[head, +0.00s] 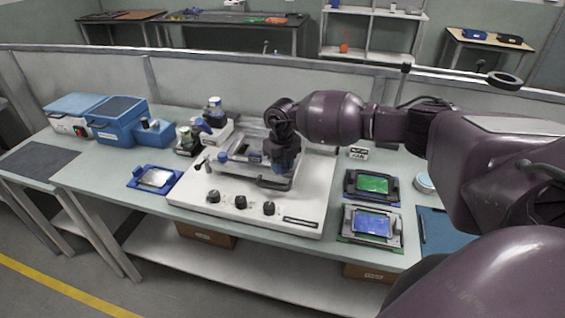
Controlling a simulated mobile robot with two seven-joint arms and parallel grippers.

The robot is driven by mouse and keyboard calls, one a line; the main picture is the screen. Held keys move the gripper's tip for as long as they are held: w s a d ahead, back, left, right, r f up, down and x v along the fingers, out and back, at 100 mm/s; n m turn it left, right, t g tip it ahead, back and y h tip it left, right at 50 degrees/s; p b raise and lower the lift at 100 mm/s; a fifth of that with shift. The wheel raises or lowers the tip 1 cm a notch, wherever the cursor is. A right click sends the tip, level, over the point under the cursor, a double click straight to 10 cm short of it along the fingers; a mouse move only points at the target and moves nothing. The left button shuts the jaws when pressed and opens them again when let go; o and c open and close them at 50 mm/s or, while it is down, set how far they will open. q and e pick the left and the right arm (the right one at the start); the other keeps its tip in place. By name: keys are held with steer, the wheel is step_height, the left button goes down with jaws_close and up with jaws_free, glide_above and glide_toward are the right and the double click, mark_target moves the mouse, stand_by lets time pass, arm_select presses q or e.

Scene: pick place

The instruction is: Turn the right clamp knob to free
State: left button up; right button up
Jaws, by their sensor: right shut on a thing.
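The white fixture base (190,190) stands in the middle of the bench and carries a clear and grey clamping frame (240,172). A small blue clamp knob (222,157) shows at the frame's left side. My right gripper (282,168) points down at the right side of the frame. It is shut on the right clamp knob there, which the gripper and wrist mostly hide. I cannot tell which way that knob is turned. My left gripper is not in view.
Black dials (240,202) line the fixture's front. A green board (372,184) and a blue-screened board (371,223) lie to its right. A blue tray (154,178) and blue boxes (115,122) lie to its left. A low partition (200,80) runs behind the bench.

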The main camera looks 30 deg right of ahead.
steer(key=shift+m, duration=0.6)
steer(key=o, duration=0.9)
steer(key=shift+r, duration=0.15)
step_height(320, 180, up, 11)
steer(key=shift+f, duration=0.2)
stand_by(0.3)
